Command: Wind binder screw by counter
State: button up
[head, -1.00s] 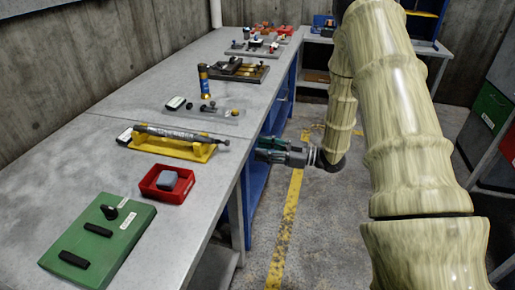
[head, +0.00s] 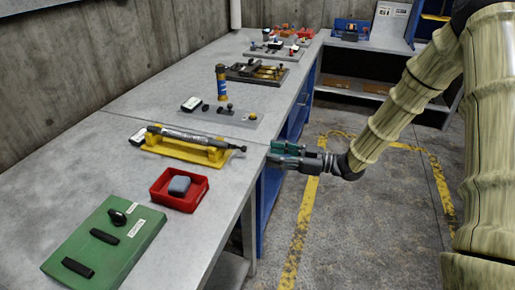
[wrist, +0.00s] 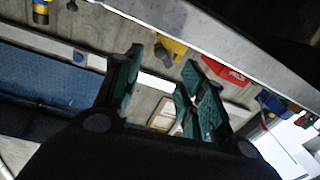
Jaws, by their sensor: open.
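A dark, long screw (head: 190,136) lies across a yellow stand (head: 212,156) on the grey bench, with a dark knob at its right end (head: 241,149). A small white and black device (head: 138,138), possibly the counter, sits at the stand's left end; its reading is too small to see. My gripper (head: 269,154) is open and empty, just right of the knob at the bench edge, apart from it. In the wrist view, its green-padded fingers (wrist: 158,66) are spread, with the yellow stand (wrist: 172,45) beyond them.
A red tray (head: 199,194) with a grey block and a green box (head: 80,262) stand nearer on the bench. A blue and gold cylinder (head: 221,86) and a grey plate (head: 236,117) stand farther back.

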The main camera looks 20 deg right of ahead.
aim_at(245, 151)
jog(key=p+x, duration=0.1)
jog(key=x, duration=0.9)
grip_shut()
